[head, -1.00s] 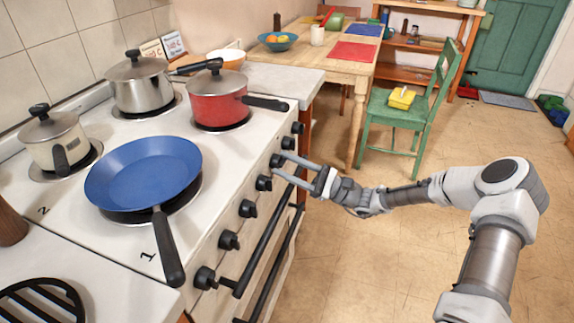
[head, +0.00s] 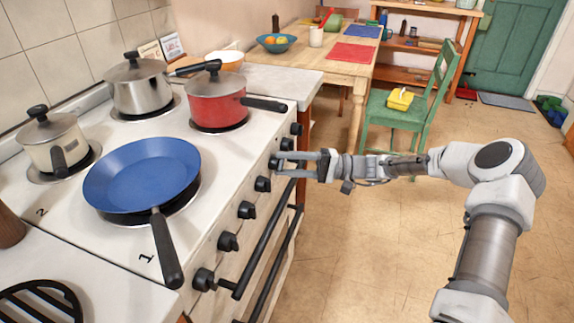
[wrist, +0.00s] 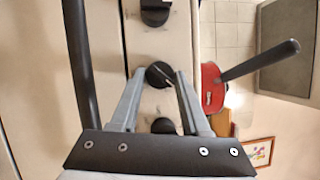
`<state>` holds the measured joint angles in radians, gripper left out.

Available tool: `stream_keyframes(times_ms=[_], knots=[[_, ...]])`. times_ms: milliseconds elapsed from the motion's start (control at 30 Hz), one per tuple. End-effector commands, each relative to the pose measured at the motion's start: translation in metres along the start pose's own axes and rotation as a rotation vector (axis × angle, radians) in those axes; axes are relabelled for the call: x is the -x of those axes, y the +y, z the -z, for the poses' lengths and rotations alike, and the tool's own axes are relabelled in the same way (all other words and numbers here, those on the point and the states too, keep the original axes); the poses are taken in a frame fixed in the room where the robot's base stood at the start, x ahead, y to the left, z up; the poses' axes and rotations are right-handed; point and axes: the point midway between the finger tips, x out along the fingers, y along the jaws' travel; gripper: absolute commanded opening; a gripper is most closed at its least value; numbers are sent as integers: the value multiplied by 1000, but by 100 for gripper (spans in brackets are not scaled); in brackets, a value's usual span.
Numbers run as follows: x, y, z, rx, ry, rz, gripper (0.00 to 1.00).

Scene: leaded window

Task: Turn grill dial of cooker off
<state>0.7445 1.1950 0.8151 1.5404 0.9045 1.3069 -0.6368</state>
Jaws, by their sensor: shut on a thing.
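The cooker (head: 180,235) has a row of black dials along its cream front. My gripper (head: 283,161) reaches in from the right and is shut on one dial (head: 274,163) toward the far end of the row. In the wrist view this dial (wrist: 158,75) sits between the fingertips (wrist: 160,73), one on each side. A slanted pale line shows on its face. Neighbouring dials show above (wrist: 155,13) and below (wrist: 163,125) it. I cannot read any label that marks the grill dial.
A dark oven rail (head: 265,238) runs below the dials. A blue frying pan (head: 143,175), a red pan (head: 217,97) and a steel pan (head: 140,92) stand on the hob. A green chair (head: 405,115) and wooden table (head: 345,72) are beyond.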

Motion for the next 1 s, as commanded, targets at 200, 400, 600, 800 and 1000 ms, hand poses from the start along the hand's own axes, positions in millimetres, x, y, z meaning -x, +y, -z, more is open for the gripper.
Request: stream_keyframes(times_ms=[200, 400, 600, 800, 1000], knots=[[0, 0, -1, 189, -18, -85, 0], [0, -2, -1, 358, -29, -158, 0], [-1, -3, -2, 502, -40, -221, 0], [-1, -4, -2, 608, -46, -267, 0], [-1, -4, -2, 669, -51, -294, 0]])
